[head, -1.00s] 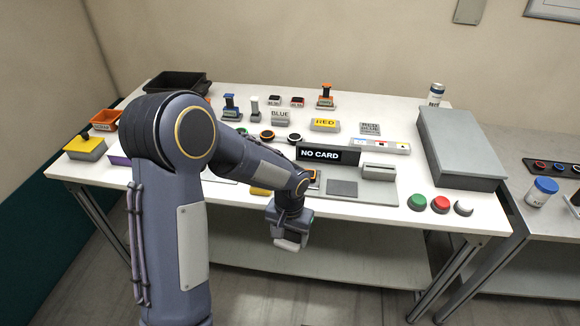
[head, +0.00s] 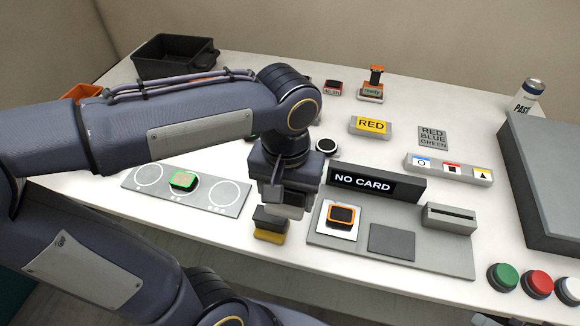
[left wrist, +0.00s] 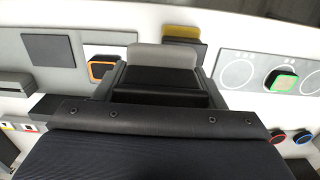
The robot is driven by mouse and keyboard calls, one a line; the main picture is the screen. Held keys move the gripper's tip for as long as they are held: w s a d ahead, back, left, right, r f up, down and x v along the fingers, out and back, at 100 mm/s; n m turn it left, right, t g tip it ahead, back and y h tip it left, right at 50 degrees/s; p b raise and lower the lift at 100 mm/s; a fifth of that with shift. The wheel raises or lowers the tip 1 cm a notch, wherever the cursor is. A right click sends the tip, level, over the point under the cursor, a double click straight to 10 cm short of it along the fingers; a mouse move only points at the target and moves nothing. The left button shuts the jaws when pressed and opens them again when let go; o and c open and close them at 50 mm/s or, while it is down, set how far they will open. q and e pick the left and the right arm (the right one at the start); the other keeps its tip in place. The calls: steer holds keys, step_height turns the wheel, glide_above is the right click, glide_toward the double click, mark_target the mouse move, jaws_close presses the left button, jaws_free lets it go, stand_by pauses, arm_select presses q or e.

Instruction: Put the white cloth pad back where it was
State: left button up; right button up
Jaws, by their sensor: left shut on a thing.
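My left gripper (head: 285,195) is above the front part of the white table, pointing down, with its jaws shut. It is shut on a pale, whitish block that I take to be the white cloth pad (head: 289,209). The pad also shows at the fingertips in the left wrist view (left wrist: 165,56). A yellow block with a dark top (head: 269,234) is just in front of and below the pad in the head view. I cannot tell whether the pad touches it.
Right of the gripper is a grey panel (head: 325,243) with an orange-rimmed block (head: 342,215), a NO CARD sign (head: 365,184) and a slotted box (head: 449,219). Left is a circle-marked plate (head: 148,190) with a green-rimmed block (head: 184,180). Round buttons (head: 537,283) stand at front right.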

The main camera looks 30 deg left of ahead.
arm_select(q)
steer(key=w+a+f, duration=0.2)
steer(key=w, duration=0.1)
steer(key=w+a+f, duration=0.2)
steer(key=w+f, duration=0.1)
steer(key=w, duration=0.1)
steer(key=w+a+f+p, duration=0.1)
steer(key=w+a+f, duration=0.1)
steer(key=w+f, duration=0.1)
steer(key=shift+w+a+f, duration=0.2)
steer(key=shift+w+f, duration=0.05)
steer(key=shift+w, duration=0.4)
steer(key=shift+w+a+f, duration=0.15)
steer(key=shift+w+f, duration=0.15)
steer(key=shift+f, duration=0.15)
steer(key=f, duration=0.3)
steer(key=shift+w+a+f, duration=0.1)
steer(key=shift+w+f, duration=0.1)
steer(key=shift+f, duration=0.1)
steer(key=shift+f, duration=0.2)
steer(key=o, duration=0.9)
steer(key=shift+r, duration=0.1)
